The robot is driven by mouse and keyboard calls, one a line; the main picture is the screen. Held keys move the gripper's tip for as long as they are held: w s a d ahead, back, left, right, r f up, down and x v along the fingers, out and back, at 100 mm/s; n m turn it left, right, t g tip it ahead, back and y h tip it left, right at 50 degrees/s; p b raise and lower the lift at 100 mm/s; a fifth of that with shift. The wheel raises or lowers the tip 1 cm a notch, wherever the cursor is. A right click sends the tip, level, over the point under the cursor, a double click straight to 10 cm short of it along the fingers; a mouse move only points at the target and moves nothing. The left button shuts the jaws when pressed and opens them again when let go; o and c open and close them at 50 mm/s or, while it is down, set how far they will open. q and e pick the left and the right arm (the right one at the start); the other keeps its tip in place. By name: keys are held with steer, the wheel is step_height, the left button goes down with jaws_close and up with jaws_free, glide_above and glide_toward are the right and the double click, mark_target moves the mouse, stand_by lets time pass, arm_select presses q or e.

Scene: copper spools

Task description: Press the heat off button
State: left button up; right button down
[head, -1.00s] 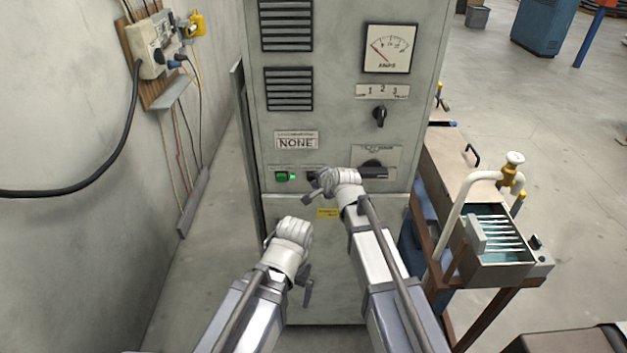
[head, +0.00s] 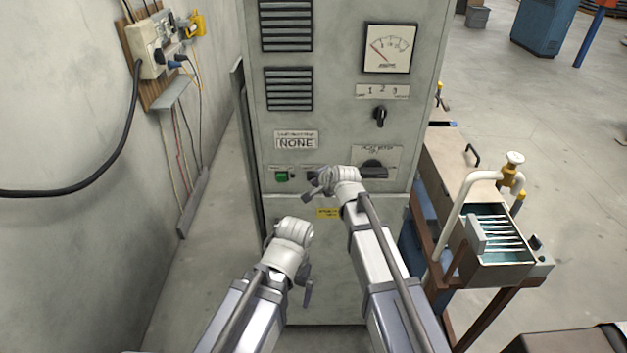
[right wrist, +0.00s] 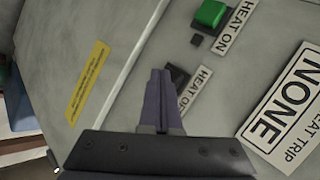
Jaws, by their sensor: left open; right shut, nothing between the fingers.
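The black heat off button sits on the cabinet front; in the right wrist view the heat off button (right wrist: 178,74) shows partly behind my fingertips, beside a half-hidden "HEAT" label. My right gripper (right wrist: 161,72) is shut and empty, its tips at the button; I cannot tell whether they touch it. In the head view my right gripper (head: 320,182) covers most of that spot. The green heat on button (head: 281,175) is just left of it, and shows at the top of the right wrist view (right wrist: 210,14). My left gripper (head: 292,232) is open, lower in front of the cabinet.
The grey cabinet (head: 340,95) carries a "NONE" heat trip plate (head: 296,141), a meter (head: 389,48), a selector knob (head: 380,116) and a larger rotary switch (head: 374,168). A cart (head: 462,178) stands close on the right. A wall (head: 70,240) is on the left.

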stand_by(0.4)
steer(key=shift+s, duration=0.8)
steer(key=s, duration=0.5)
stand_by(0.8)
